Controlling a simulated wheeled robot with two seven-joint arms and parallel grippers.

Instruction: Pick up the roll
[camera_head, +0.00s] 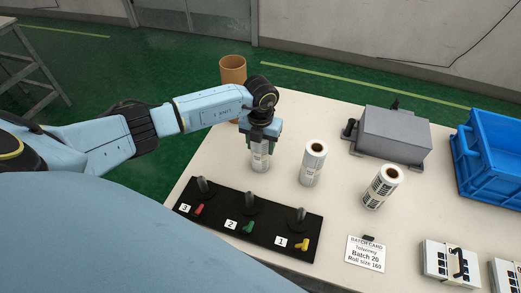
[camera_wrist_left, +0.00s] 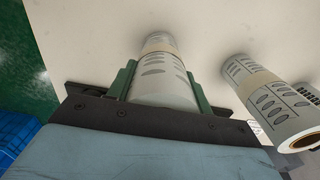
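Three pale printed rolls stand on the cream table. The left roll (camera_head: 260,158) is under my left gripper (camera_head: 262,142), which comes down from above. In the left wrist view the green fingers of my left gripper (camera_wrist_left: 162,88) lie along both sides of this roll (camera_wrist_left: 163,72), against it with no clear gap. I cannot tell whether its foot is off the table. The middle roll (camera_head: 313,163) stands apart to the right and also shows in the left wrist view (camera_wrist_left: 268,100). The right roll (camera_head: 382,187) has darker print. My right gripper is not in view.
A black board (camera_head: 250,222) with three numbered stations and coloured levers lies in front. A batch card (camera_head: 365,253) reads Batch 20, Roll size 160. A grey machine (camera_head: 391,134), blue crate (camera_head: 492,155) and brown cylinder (camera_head: 233,70) stand farther back.

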